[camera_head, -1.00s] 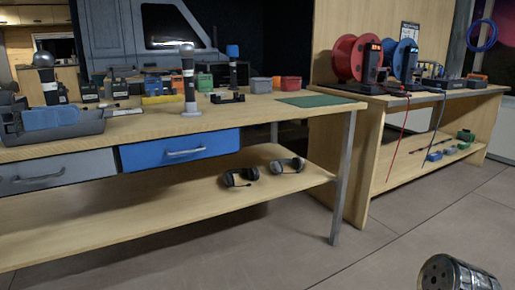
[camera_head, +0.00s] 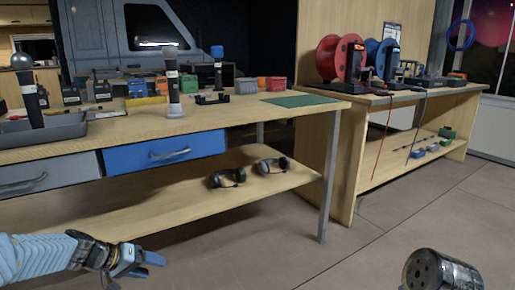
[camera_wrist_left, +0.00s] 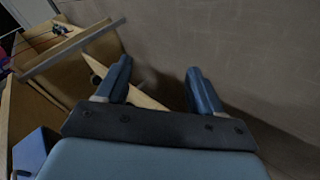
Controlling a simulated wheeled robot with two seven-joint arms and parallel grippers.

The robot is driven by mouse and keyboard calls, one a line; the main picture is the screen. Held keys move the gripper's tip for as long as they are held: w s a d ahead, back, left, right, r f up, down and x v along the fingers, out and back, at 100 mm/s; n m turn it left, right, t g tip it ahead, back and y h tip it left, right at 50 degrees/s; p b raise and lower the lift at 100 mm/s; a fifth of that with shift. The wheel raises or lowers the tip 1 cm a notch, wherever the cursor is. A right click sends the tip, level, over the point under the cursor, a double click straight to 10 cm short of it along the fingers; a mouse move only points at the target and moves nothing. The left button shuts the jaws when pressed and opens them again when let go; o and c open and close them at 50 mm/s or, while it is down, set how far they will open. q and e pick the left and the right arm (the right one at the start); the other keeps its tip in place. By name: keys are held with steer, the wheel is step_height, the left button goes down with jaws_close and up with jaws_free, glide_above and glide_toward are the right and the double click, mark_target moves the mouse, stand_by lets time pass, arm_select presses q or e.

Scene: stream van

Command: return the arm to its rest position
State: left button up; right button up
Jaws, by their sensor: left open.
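My left arm (camera_head: 35,258) comes in low from the left edge of the head view, in light blue. Its left gripper (camera_head: 145,264) is open, with blue fingers pointing right, in front of the bench's lower shelf. In the left wrist view the left gripper (camera_wrist_left: 158,82) shows its two fingers well apart with nothing between them. The floor and part of the wooden bench lie beyond them. My right gripper is not in view.
The workbench (camera_head: 240,112) holds a grey tray (camera_head: 62,130), microphones and small boxes. Its blue drawer (camera_head: 165,150) is shut. Headphones (camera_head: 228,178) lie on the lower shelf (camera_head: 150,205). A second bench (camera_head: 400,104) carries red and blue reels (camera_head: 340,58).

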arm_select(q)
steer(key=s+d+f+g+y, duration=0.1)
steer(key=s+d+f, duration=0.25)
steer(key=f, duration=0.35)
steer(key=s+d+f+g+y, duration=0.1)
steer(key=s+d+f+g, duration=0.2)
steer(key=f, duration=0.5)
steer(key=s+d+f+y, duration=0.1)
steer(key=s+d+f, duration=0.2)
steer(key=s+f, duration=0.3)
steer(key=s+d+f+g, duration=0.1)
steer(key=s+d+f, duration=0.75)
steer(key=s, duration=0.35)
step_height(320, 180, up, 12)
steer(key=s+p, duration=0.1)
steer(key=p, duration=1.1)
steer(key=shift+s+d+f+m, duration=0.15)
steer(key=shift+s+d+m, duration=0.05)
steer(key=shift+d+m, duration=0.1)
